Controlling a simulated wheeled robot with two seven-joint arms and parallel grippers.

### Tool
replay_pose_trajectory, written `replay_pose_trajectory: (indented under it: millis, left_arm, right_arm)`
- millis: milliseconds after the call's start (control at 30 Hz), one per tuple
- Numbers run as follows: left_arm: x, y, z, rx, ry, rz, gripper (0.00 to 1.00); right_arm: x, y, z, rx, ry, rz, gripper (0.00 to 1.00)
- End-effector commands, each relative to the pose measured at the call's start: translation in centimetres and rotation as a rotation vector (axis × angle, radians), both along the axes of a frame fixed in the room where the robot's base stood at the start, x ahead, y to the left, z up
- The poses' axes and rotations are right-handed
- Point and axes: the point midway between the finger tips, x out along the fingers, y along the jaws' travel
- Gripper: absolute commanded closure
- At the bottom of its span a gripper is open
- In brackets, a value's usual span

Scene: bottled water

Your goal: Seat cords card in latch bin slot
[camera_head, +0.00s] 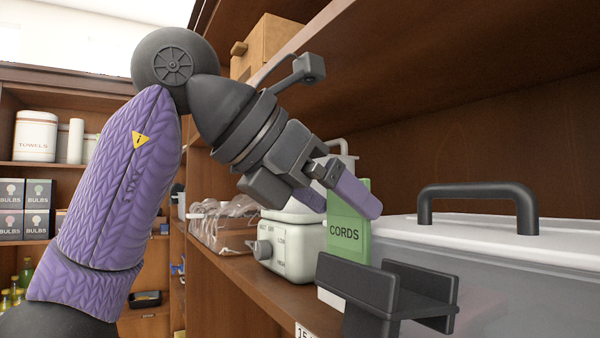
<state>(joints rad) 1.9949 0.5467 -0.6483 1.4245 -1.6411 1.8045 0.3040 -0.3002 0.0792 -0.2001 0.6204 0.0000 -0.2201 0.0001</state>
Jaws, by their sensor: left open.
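The green cords card (346,236), marked CORDS, stands upright at the left end of the latch bin (470,242). The bin is clear grey with a white lid and a black top handle. A black latch-like bracket (372,284) juts out at its front left. My left gripper (340,204) is open, its purple fingers at the card's upper part. One finger covers part of the card's top; whether the fingers touch it I cannot tell. The slot is not clearly visible, so how the card sits in it I cannot tell. My right gripper is not in view.
A pale green appliance (292,250) with a knob stands on the shelf left of the card. Clear-wrapped goods (222,224) lie farther left. A wooden shelf (430,70) overhangs the bin. Shelves with bulb boxes (38,194) and a towels canister (36,136) stand far left.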

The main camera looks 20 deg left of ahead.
Motion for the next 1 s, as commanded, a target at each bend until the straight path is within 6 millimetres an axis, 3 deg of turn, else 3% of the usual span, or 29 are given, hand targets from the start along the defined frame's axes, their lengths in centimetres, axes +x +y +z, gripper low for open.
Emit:
replay_pose_trajectory:
  millis: [167, 400, 1000]
  left_arm:
    - [-3.0, 2.4, 2.5, -0.004, -0.006, 0.002, 0.0]
    - [-6.5, 5.3, 5.7, -0.002, -0.002, 0.001, 0.0]
    - [-7.2, 5.8, 6.2, -0.001, -0.001, 0.0, 0.0]
  right_arm:
    - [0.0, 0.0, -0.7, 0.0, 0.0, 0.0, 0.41]
    - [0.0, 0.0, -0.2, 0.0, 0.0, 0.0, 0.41]
    - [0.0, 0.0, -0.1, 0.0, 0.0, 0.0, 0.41]
